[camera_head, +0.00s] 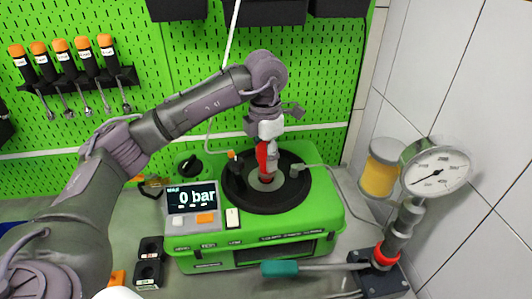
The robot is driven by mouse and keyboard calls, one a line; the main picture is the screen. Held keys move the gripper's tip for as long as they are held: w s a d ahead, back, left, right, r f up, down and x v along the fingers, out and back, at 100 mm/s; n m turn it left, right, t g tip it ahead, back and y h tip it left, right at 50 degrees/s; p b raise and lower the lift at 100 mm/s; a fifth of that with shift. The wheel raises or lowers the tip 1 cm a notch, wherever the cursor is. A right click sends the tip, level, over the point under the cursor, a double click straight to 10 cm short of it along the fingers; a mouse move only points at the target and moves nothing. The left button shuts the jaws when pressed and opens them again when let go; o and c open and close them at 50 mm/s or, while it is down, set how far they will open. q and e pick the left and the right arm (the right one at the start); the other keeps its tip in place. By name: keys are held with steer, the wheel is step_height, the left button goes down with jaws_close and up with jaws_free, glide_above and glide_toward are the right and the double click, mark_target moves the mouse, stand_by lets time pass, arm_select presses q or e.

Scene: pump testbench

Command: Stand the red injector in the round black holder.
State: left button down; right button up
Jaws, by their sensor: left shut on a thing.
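My left gripper (268,128) reaches in from above over the green test bench, its fingers pointing down and shut on the red injector (262,157). The injector hangs roughly upright under the fingers, with its upper part partly hidden by them. The round black holder (240,196) is a wide disc on top of the bench with a grey centre. The injector's lower end shows over this grey centre; I cannot tell whether it touches it or sits in it. My right gripper is not in view.
The green bench (325,215) carries a display (191,196) reading 0 bar. A pressure gauge (436,172) and an amber container (381,170) stand at right.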

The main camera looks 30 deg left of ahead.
arm_select(q)
steer(key=shift+a+f, duration=0.1)
steer(key=shift+f, duration=0.3)
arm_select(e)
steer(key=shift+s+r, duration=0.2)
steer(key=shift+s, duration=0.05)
arm_select(q)
steer(key=shift+f+b, duration=0.25)
steer(key=shift+b, duration=0.05)
steer(key=c, duration=0.6)
jaws_free()
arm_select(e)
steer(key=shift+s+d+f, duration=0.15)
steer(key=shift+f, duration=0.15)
